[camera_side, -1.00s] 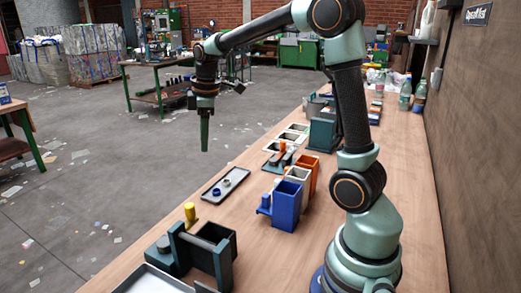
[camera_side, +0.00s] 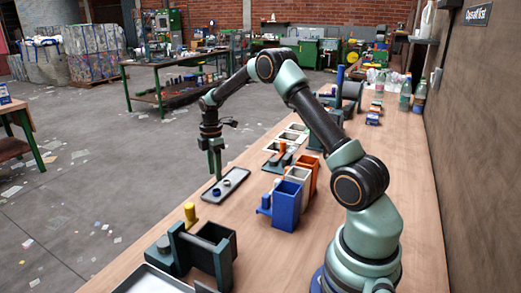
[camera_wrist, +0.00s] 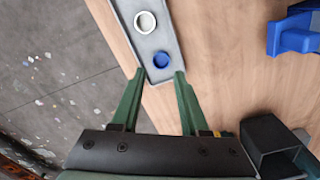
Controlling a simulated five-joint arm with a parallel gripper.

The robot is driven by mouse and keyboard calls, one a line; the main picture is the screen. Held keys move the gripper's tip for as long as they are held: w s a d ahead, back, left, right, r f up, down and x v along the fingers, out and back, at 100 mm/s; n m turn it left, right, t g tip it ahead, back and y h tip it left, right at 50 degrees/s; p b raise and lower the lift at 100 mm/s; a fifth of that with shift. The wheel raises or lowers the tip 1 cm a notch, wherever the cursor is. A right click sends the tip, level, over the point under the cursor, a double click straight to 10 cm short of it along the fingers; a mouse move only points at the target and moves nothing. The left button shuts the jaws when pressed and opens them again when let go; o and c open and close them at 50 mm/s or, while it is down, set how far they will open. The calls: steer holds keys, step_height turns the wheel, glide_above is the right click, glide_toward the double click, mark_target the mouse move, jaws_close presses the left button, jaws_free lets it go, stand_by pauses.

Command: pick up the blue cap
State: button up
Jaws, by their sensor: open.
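The blue cap (camera_wrist: 161,60) lies in a shallow grey tray (camera_wrist: 167,25), next to a white cap (camera_wrist: 146,22). In the side view the blue cap (camera_side: 216,193) sits at the near part of the tray, with the white cap (camera_side: 226,183) beyond it. My gripper (camera_wrist: 160,75) is open and empty, pointing down. In the wrist view its two green fingertips lie to either side of the blue cap and a little short of it. In the side view my gripper (camera_side: 216,176) hangs above the tray; how high is hard to tell.
A blue bin (camera_side: 287,207) stands to the right of the tray, with white and orange bins behind it. A yellow cylinder (camera_side: 190,211) and a dark fixture (camera_side: 200,252) are nearer the camera. Bare wood lies between the tray and the blue bin.

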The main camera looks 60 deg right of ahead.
mark_target(217, 190)
steer(key=shift+a+f, duration=0.15)
steer(key=shift+f, duration=3)
jaws_close()
